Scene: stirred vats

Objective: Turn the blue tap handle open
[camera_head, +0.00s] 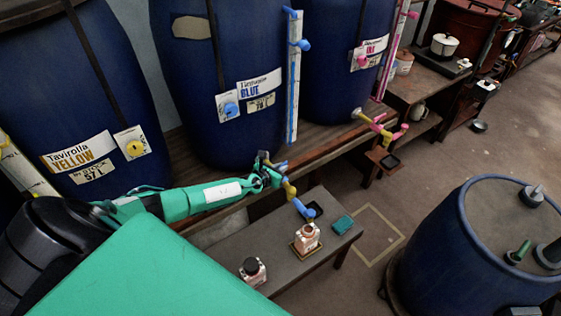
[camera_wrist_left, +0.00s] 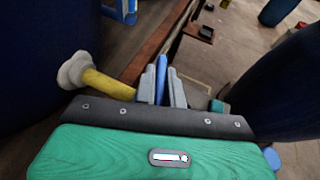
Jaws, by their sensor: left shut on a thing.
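The blue tap handle (camera_wrist_left: 162,75) stands between the two grey fingers of my left gripper (camera_wrist_left: 162,88) in the left wrist view. The gripper is shut on it. In the head view my left gripper (camera_head: 268,170) reaches in from the left to the tap under the vat labelled BLUE. The yellow tap body (camera_head: 289,188) and its blue spout (camera_head: 304,208) show just beyond the fingers. The fingers hide part of the handle there. In the wrist view the tap's yellow pipe (camera_wrist_left: 108,84) is left of the fingers. My right gripper is not in view.
A low bench (camera_head: 335,241) below the tap carries a bottle on a small stand (camera_head: 306,237), a dark-capped bottle (camera_head: 252,270) and a teal sponge-like block (camera_head: 342,224). A pink-handled tap (camera_head: 381,126) is to the right. A blue drum (camera_head: 480,240) stands at right.

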